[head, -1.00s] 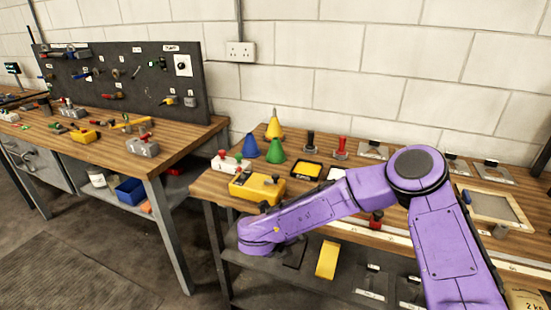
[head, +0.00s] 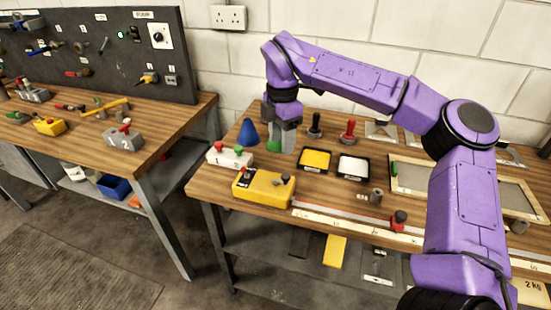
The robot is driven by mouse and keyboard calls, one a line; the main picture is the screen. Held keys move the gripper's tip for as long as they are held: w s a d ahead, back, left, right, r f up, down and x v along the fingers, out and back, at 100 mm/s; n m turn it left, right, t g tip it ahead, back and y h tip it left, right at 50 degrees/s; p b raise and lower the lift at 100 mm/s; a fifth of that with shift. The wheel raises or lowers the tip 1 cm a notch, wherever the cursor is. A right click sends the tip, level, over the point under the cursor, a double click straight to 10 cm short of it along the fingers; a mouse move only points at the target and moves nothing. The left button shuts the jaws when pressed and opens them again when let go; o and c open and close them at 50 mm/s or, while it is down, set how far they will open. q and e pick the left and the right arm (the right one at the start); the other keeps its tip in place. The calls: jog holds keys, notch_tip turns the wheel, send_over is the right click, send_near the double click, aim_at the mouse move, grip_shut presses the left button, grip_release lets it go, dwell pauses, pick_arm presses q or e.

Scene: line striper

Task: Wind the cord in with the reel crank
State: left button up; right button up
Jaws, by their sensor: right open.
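A yellow box (head: 263,188) with dark knobs on top lies at the front left of the right bench; it may be the reel, but I cannot make out a crank for certain. No cord can be told apart near it. My right gripper (head: 282,146) points down just behind the yellow box, in front of or beside the green cone (head: 273,146), which it partly hides. It is open, and I see nothing held in it. My left gripper is not in view.
A white block with red and green knobs (head: 229,155), a blue cone (head: 248,132), a yellow pad (head: 316,159) and a white pad (head: 353,167) crowd the gripper. A black-handled stamp (head: 315,127) and a red one (head: 348,131) stand behind. A long pale strip (head: 340,222) lines the front edge.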

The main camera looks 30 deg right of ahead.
jog(key=p, duration=0.2)
send_over(286, 175)
jog(key=s, duration=0.1)
notch_tip(286, 175, down, 6)
jog(key=shift+s+d+f, duration=0.1)
jog(key=shift+s, duration=0.05)
jog(key=f, duration=0.1)
jog(key=w+f, duration=0.1)
jog(key=f, duration=0.1)
jog(key=shift+w+f, duration=0.25)
jog(key=shift+w, duration=0.15)
jog(key=shift+s+r, duration=0.2)
jog(key=shift+s, duration=0.25)
jog(key=shift+c, duration=1)
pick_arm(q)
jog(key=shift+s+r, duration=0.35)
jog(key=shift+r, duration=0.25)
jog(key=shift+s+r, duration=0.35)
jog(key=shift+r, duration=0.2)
pick_arm(e)
grip_shut()
